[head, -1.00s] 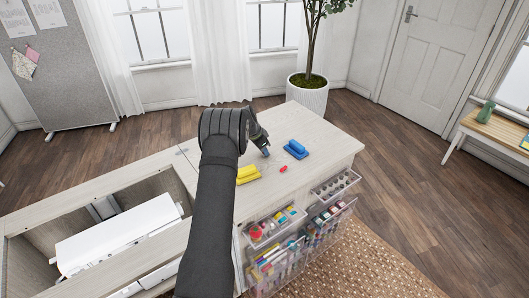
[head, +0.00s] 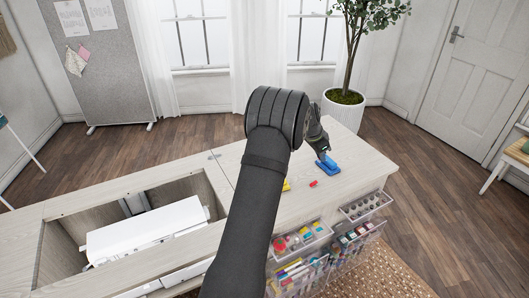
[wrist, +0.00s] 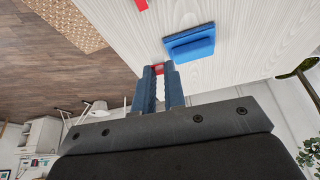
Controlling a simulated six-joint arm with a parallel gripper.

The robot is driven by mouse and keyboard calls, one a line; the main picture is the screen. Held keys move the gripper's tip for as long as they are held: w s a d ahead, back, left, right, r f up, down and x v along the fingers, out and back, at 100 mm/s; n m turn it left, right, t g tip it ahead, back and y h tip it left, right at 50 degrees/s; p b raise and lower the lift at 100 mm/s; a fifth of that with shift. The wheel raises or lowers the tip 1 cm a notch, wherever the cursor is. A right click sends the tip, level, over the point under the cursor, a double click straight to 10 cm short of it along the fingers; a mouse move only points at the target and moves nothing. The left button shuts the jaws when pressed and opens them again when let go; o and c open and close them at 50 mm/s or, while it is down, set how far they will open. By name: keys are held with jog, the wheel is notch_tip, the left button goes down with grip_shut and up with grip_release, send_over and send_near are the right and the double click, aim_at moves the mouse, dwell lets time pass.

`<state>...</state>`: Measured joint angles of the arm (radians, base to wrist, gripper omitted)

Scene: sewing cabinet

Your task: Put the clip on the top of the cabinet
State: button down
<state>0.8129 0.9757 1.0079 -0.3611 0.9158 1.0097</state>
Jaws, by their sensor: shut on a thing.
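My gripper (wrist: 159,85) is shut on a small red thing (wrist: 157,69), which looks like the clip; only its end shows between the fingertips. In the head view my gripper (head: 323,151) points down over the far part of the pale wooden cabinet top (head: 345,150), beside the blue block (head: 327,169). In the wrist view the blue block (wrist: 190,44) lies on the top just beyond the fingertips. I cannot tell whether the held thing touches the top. The clip is hidden in the head view.
Another small red piece (head: 313,184) lies on the top near its front edge. Clear bins (head: 365,207) hang on the cabinet front. The left section is open around a white machine (head: 145,232).

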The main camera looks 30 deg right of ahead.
jog(key=w+a+n+t, duration=0.2)
jog(key=w+a+n, duration=0.2)
jog(key=w+a, duration=0.9)
jog(key=w+a+n+t+y, duration=0.1)
jog(key=w+a+n, duration=0.25)
jog(key=a, duration=0.95)
jog(key=w+a+n, duration=0.2)
jog(key=w+a, duration=0.3)
jog(key=a, duration=0.8)
jog(key=w+a+n+t+y, duration=0.1)
jog(key=w+a+n, duration=0.25)
jog(key=a, duration=0.95)
jog(key=n+y, duration=0.4)
jog(key=n, duration=0.6)
send_over(0, 280)
jog(key=s+d, duration=0.1)
notch_tip(0, 280, down, 6)
jog(key=shift+s+d+f, duration=0.1)
jog(key=shift+s+a+f+t, duration=0.1)
jog(key=shift+a+f+t, duration=0.2)
jog(key=shift+f, duration=1.9)
